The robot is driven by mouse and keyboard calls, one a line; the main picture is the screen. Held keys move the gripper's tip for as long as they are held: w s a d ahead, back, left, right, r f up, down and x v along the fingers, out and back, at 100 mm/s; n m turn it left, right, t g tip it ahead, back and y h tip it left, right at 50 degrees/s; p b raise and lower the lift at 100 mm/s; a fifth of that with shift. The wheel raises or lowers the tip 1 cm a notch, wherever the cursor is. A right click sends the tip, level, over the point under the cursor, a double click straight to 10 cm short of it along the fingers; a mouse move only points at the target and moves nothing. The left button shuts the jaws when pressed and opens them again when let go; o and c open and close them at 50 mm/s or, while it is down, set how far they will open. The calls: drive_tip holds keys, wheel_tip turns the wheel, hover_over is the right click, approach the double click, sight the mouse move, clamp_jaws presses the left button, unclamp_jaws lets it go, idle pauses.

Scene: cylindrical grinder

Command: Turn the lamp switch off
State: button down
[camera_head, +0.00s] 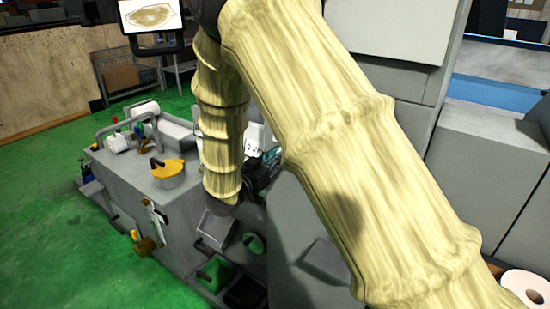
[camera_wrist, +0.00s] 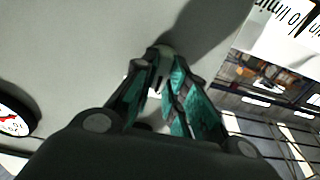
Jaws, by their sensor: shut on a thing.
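My gripper (camera_wrist: 163,62) has dark fingers with teal sides, and its tips come together on a small, pale grey, rounded knob (camera_wrist: 166,50) on a grey machine face. The knob appears to be the lamp switch. The fingertips hide much of it, and I cannot tell which way it is set. In the head view my gripper (camera_head: 268,160) shows partly beside the grey machine, behind my covered arm. The switch is hidden in that view.
A round dial (camera_wrist: 14,118) with a black rim is left of my gripper in the wrist view. A white sign with black lettering (camera_wrist: 290,28) is at upper right. Green floor lies open beyond.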

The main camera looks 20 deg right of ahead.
drive_tip(key=shift+s+f, duration=0.1)
drive_tip(key=shift+f, duration=0.15)
drive_tip(key=c, duration=1.4)
unclamp_jaws()
drive_tip(key=shift+c, duration=0.2)
drive_tip(key=shift+r, duration=0.1)
drive_tip(key=shift+r, duration=0.1)
wheel_tip(320, 180, up, 10)
